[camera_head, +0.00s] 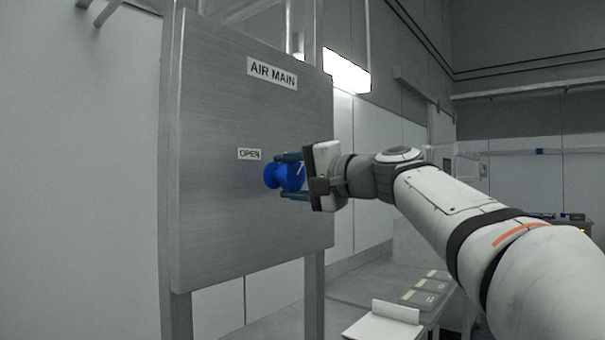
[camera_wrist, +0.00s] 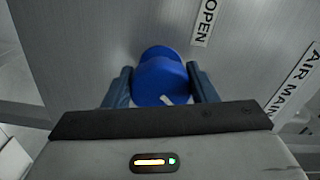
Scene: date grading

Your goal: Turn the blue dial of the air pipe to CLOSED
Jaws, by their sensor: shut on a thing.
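The blue dial (camera_head: 271,176) sticks out from a grey metal panel (camera_head: 225,215) headed AIR MAIN (camera_head: 272,73). An OPEN label (camera_head: 249,154) is on the panel just above and left of the dial in the head view. My gripper (camera_head: 292,176) is shut on the dial, with one finger above it and one below. In the wrist view the dial (camera_wrist: 160,80) sits between the two fingers, and a white mark (camera_wrist: 167,99) shows on its face. The OPEN label (camera_wrist: 204,23) also shows there. No CLOSED label is visible; my gripper and arm cover part of the panel.
The panel stands on metal posts (camera_head: 313,290). A low table (camera_head: 372,287) with dark flat items (camera_head: 420,297) and a white box-like thing (camera_head: 385,325) is below and right.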

